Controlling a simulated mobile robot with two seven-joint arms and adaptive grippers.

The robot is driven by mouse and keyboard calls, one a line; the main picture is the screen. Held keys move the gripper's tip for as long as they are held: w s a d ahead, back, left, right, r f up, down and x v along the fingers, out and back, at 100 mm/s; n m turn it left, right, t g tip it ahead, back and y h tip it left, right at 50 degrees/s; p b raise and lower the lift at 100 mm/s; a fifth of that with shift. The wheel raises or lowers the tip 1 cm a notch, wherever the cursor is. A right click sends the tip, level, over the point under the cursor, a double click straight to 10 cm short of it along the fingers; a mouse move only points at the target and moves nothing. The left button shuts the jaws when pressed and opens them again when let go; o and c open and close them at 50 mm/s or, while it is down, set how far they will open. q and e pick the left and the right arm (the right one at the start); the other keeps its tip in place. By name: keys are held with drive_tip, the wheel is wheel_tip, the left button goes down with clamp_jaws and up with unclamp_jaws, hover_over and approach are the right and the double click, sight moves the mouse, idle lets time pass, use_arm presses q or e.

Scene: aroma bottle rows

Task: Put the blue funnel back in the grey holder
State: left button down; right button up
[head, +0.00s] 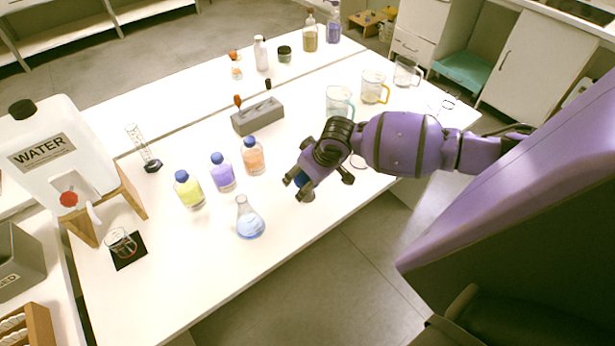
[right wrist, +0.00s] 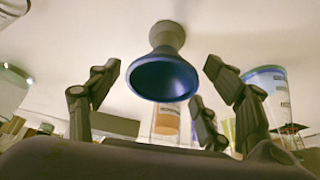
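The blue funnel (right wrist: 165,78) is in the middle of the right wrist view, its wide mouth toward the camera. A small grey round piece (right wrist: 167,36) adjoins its narrow end; I cannot tell whether this is the holder or whether the funnel is seated in it. My right gripper (head: 318,187) is low over the front right of the table in the head view, around a blue patch of the funnel (head: 302,180). In the right wrist view its fingers (right wrist: 160,90) are spread, with gaps between them and the funnel. My left gripper is not in view.
Blue-capped yellow (head: 189,190), purple (head: 222,174) and orange (head: 253,158) bottles and a blue-liquid flask (head: 250,219) stand left of the right gripper. A grey block (head: 258,117) is behind them. Glass beakers (head: 339,102) stand behind the arm.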

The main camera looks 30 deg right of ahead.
drive_tip(key=shift+r, duration=0.1)
drive_tip(key=v, duration=1.1)
drive_tip(key=shift+s+r, duration=0.2)
drive_tip(key=shift+r, duration=0.15)
drive_tip(key=s+a+f+g, duration=0.1)
drive_tip(key=s+a+f, duration=0.5)
drive_tip(key=s, duration=0.4)
drive_tip(key=s+a+f, duration=0.5)
drive_tip(key=s+f, duration=0.1)
drive_tip(key=s, duration=0.4)
drive_tip(key=s+d+m+g+h, duration=0.2)
drive_tip(key=s, duration=1)
drive_tip(key=w+a+f+t+y, duration=0.1)
drive_tip(key=w+a+f+t, duration=0.3)
drive_tip(key=w+f+t, duration=0.3)
wheel_tip(320, 180, down, 5)
drive_tip(key=shift+w+r+y, duration=0.1)
drive_tip(key=shift+w+y, duration=0.2)
drive_tip(key=shift+w, duration=0.15)
drive_tip(key=shift+w+r, duration=0.1)
drive_tip(key=shift+w, duration=0.1)
